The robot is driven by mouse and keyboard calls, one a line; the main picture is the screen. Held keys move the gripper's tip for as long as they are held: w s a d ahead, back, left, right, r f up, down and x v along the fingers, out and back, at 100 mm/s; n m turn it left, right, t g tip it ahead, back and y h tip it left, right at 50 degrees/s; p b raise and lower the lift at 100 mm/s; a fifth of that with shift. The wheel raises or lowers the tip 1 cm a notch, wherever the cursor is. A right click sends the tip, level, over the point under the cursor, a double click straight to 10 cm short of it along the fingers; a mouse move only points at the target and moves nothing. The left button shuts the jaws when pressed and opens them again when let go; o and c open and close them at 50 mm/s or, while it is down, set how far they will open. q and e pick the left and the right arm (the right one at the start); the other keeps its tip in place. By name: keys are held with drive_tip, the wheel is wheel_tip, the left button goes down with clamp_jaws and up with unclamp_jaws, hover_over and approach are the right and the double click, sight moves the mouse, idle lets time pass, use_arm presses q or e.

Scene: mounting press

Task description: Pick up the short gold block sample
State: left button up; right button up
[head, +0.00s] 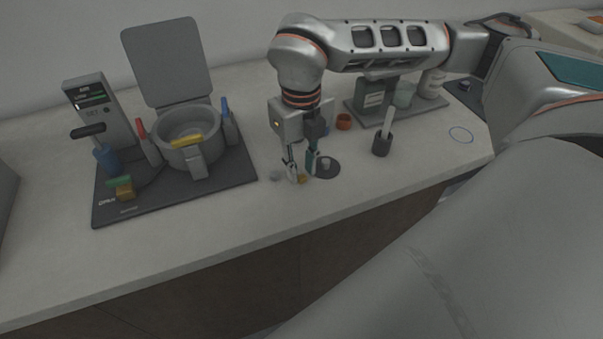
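My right gripper (301,177) points down over the counter with its two fingers apart. A small gold piece (302,179) shows low at the fingertips, partly hidden by them; it looks like the short gold block sample. I cannot tell whether the fingers touch it. A small grey piece (277,175) lies just left of the fingers. A dark round disc (332,172) with a small grey piece on it lies just to the right. My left gripper is not in view.
The mounting press (188,136) with its raised lid stands on a dark base plate (230,178) at left. A dark cup (381,146) with a pale stick stands right of the gripper. A dark tray (365,112) with jars is behind. The front counter strip is clear.

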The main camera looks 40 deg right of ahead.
drive_tip(key=shift+f, duration=0.65)
clamp_jaws()
drive_tip(key=shift+r, duration=0.2)
